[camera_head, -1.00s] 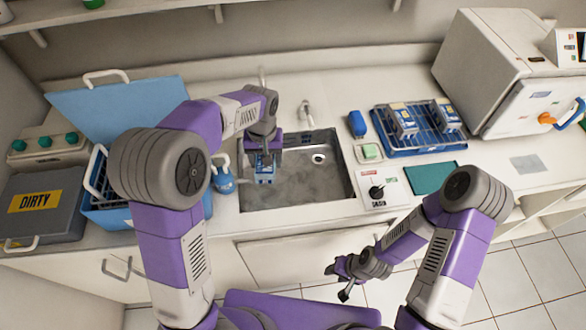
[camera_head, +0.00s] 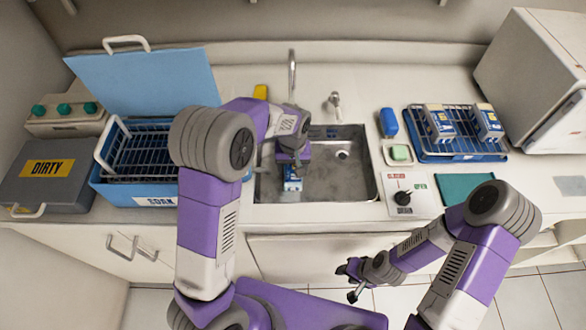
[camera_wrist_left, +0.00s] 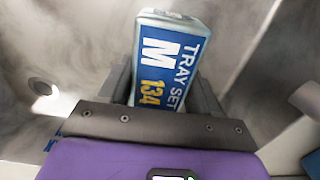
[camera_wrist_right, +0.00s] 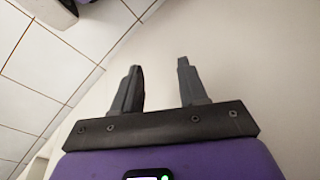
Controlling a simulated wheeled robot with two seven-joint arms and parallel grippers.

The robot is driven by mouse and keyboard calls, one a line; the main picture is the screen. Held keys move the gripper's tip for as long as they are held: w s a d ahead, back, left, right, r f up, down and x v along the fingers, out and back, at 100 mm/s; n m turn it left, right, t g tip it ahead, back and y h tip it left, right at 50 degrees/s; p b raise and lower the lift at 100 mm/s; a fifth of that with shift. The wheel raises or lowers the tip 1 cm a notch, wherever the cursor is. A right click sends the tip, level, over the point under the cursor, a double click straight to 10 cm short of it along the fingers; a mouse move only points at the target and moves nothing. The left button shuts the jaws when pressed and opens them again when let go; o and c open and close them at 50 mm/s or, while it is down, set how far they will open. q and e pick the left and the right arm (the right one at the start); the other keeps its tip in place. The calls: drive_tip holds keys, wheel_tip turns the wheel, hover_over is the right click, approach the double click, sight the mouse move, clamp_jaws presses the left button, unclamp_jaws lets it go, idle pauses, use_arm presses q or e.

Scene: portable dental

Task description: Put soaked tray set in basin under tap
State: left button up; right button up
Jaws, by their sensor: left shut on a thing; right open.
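My left gripper (camera_head: 292,163) is over the left part of the sink basin (camera_head: 335,185). It is shut on a tray set (camera_head: 292,184), a blue and white block. In the left wrist view the tray set (camera_wrist_left: 165,60) is between the fingers, with a label reading "TRAY SET M 134". I cannot tell whether it touches the basin floor. The tap (camera_head: 292,75) rises behind the basin. My right gripper (camera_head: 352,280) is open and empty in front of the counter; its spread fingers (camera_wrist_right: 160,85) show in the right wrist view.
A blue soak tub (camera_head: 150,196) with a wire basket and a raised lid (camera_head: 145,80) stands left of the sink. A grey dirty box (camera_head: 45,185) is further left. At right are a tap control panel (camera_head: 420,205), soap (camera_head: 400,152) and a rack (camera_head: 440,150) with two tray sets.

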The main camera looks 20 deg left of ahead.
sight(293, 166)
use_arm(q)
drive_tip(key=shift+r, duration=0.1)
drive_tip(key=o, duration=0.8)
drive_tip(key=shift+f, duration=0.25)
drive_tip(key=o, duration=0.4)
drive_tip(key=shift+r, duration=0.1)
wheel_tip(293, 166, up, 12)
drive_tip(key=p, duration=0.3)
drive_tip(key=shift+r, duration=0.15)
